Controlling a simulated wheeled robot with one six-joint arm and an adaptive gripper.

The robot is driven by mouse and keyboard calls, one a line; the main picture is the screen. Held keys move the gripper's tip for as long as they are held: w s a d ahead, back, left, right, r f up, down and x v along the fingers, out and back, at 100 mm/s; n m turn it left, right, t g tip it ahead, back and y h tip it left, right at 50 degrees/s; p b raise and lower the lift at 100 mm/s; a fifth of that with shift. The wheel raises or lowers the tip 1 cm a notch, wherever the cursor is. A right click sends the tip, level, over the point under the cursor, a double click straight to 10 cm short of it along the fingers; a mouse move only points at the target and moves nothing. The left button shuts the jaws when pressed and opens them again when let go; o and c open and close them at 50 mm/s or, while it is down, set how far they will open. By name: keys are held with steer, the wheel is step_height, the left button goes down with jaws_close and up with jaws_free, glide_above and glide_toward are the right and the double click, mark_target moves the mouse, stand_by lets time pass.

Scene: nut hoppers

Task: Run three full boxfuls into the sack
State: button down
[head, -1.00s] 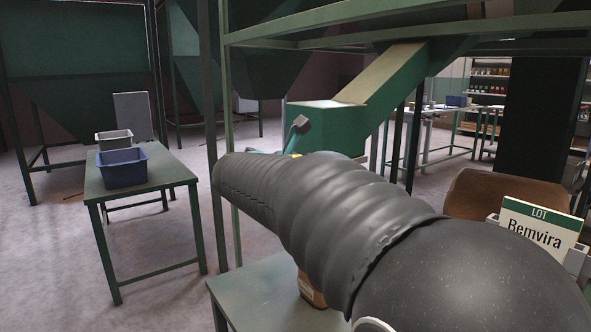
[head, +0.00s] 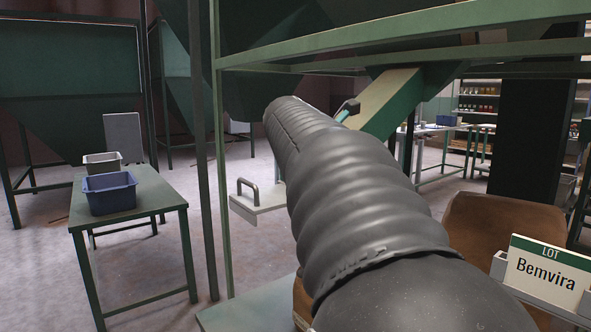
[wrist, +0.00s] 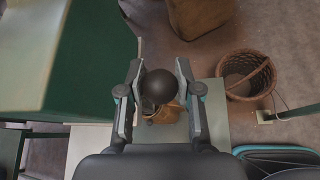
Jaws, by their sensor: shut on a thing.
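My gripper (wrist: 159,70) is shut on a dark round knob (wrist: 159,88) in the wrist view. What the knob is fixed to is hidden. A green box-like body (wrist: 90,60) stands left of my gripper, apart from it. An open brown sack (wrist: 166,112) on the bench shows below the knob; its contents cannot be made out. In the head view my arm covers most of this sack, with a sliver at the arm's lower left edge (head: 300,302). A sloping green chute (head: 385,100) shows behind my arm. A pale plate with a bow handle (head: 258,203) sticks out left of my arm.
A green table (head: 150,205) at left bears a blue bin (head: 110,193) and a grey bin (head: 102,162). A large brown sack (head: 490,225) and a "Bemvira" lot sign (head: 545,273) stand at right. A wicker basket (wrist: 245,75) is on the floor. Green frame posts stand near my arm.

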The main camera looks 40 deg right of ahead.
steer(key=shift+d+r, duration=0.15)
steer(key=shift+d, duration=0.2)
steer(key=c, duration=0.8)
jaws_free()
steer(key=v, duration=1.2)
